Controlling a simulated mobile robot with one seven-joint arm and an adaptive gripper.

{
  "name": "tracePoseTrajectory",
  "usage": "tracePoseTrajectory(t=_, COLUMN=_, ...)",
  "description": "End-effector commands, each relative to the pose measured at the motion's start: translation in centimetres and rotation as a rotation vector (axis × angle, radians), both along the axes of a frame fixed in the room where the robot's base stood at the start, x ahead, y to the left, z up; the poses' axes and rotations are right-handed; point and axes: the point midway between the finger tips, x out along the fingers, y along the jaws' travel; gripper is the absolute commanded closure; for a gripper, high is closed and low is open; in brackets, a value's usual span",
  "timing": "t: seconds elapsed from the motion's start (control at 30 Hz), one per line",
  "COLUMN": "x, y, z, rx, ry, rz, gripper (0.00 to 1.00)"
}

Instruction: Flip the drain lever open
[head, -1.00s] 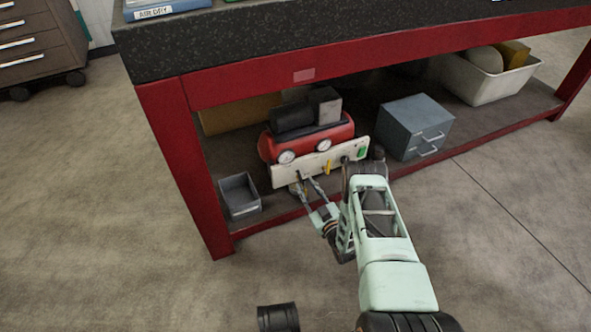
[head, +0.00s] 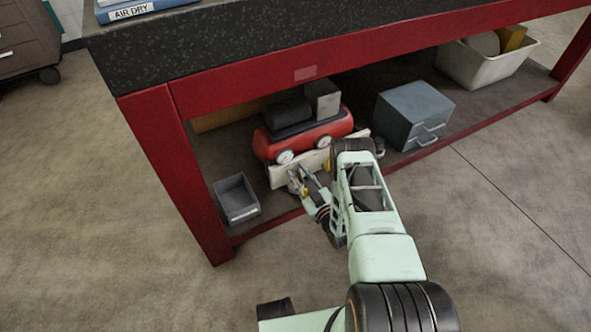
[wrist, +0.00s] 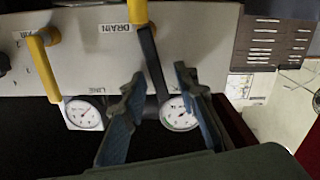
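In the head view my gripper (head: 299,172) is in front of the pale panel (head: 282,176) on the red compressor (head: 300,139). My arm hides the panel's right part, and the drain lever cannot be made out there.
A second yellow lever (wrist: 44,66) is left of the drain lever. Two gauges, one left (wrist: 84,113) and one right (wrist: 178,112), lie by the fingers. A grey bin (head: 237,199) and a grey drawer box (head: 414,113) flank the compressor, under the red bench beam (head: 350,68).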

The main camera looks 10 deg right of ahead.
Motion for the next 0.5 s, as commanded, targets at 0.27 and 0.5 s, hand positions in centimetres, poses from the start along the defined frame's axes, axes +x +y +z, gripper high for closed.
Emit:
tracePoseTrajectory(t=0.27, x=-0.10, y=-0.04, z=-0.02, rx=0.000, ry=0.000, rz=0.000, gripper=0.72)
tracePoseTrajectory(t=0.5, x=-0.08, y=-0.03, z=-0.02, rx=0.000, ry=0.000, rz=0.000, gripper=0.90)
